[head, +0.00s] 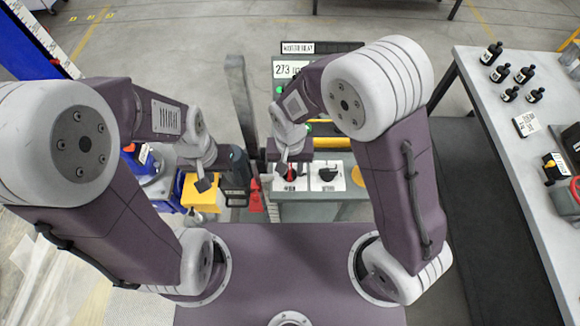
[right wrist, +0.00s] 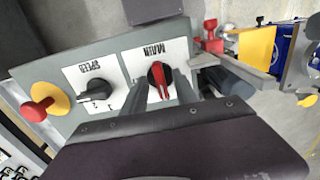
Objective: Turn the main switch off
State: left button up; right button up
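The main switch (right wrist: 160,75) is a red knob on a dark round base, on a white plate lettered MAIN. In the right wrist view its red handle stands roughly upright in the picture, slightly tilted. It also shows in the head view (head: 290,172), partly covered by my right gripper (head: 284,168). In the right wrist view the two dark fingers of my right gripper (right wrist: 162,93) are apart, one on each side of the knob's lower part; I cannot tell whether they touch it. My left gripper (head: 203,184) hangs left of the panel, near a yellow block; its finger opening is unclear.
The black SPEED knob (right wrist: 97,91) sits beside the main switch, with a red mushroom button (right wrist: 37,110) beyond it. A red fitting (right wrist: 211,38) stands at the panel's other side. A display (head: 290,70) rises behind. A table (head: 490,130) with bottles is at the right.

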grip_shut()
jog(key=shift+m, duration=0.3)
jog(key=m+p, duration=0.1)
jog(key=m, duration=0.2)
jog(key=shift+m, duration=0.3)
jog(key=m, duration=0.4)
jog(key=shift+w+m+p, duration=0.1)
jog(key=shift+m+p, duration=0.2)
jog(key=shift+p, duration=0.1)
jog(key=m, duration=0.4)
jog(key=shift+p, duration=0.35)
jog(key=shift+m, duration=2.5)
